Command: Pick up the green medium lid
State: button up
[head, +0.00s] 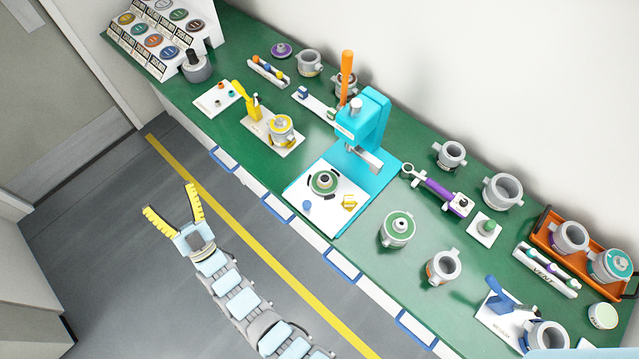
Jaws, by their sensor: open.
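Several green lid-like parts show in the head view, and I cannot tell for sure which is the medium one. A green round lid with a grey knob (323,182) lies on the white base of the turquoise press (362,130). A grey pot (397,239) right of the press has a green-ringed top (399,221). A small green knob-like part (487,227) sits on a white plate farther right. My gripper (170,198), with yellow fingers, is open and empty. It is over the grey floor in front of the bench, left of the press and apart from these parts.
The green bench (300,165) runs diagonally. A yellow clamp device (250,107) stands left of the press. Grey pots (443,267), a purple-handled tool (435,188) and an orange tray (560,252) crowd the right. The floor around my gripper is clear.

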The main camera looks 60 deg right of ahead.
jog(key=w+d+f+n+g+y+b, duration=0.25)
jog(key=w+d+f+g, duration=0.2)
jog(key=w+d, duration=0.7)
jog(key=w+d+f+n+g+y+b, duration=0.1)
jog(key=w+d+f+g+y+b, duration=0.4)
jog(key=w+d, duration=0.6)
jog(key=n+g+y+b, duration=0.5)
jog(key=n+g+b, duration=0.15)
jog(key=g, duration=0.75)
send_over(324, 178)
notch_tip(324, 178, down, 11)
jog(key=f, duration=0.8)
jog(key=f+b, duration=0.1)
jog(key=f, duration=0.2)
jog(key=shift+s+d+f, duration=0.1)
jog(key=shift+d+f, duration=0.2)
jog(key=shift+f, duration=0.1)
jog(key=shift+a+f, duration=0.2)
jog(key=shift+f, duration=0.65)
jog(key=shift+a+f, duration=0.15)
jog(key=shift+f, duration=0.7)
jog(key=shift+w+d+f+b, duration=0.1)
jog(key=shift+w+f+b, duration=0.1)
jog(key=shift+f+b, duration=0.3)
jog(key=shift+s+f, duration=0.1)
jog(key=shift+f, duration=0.5)
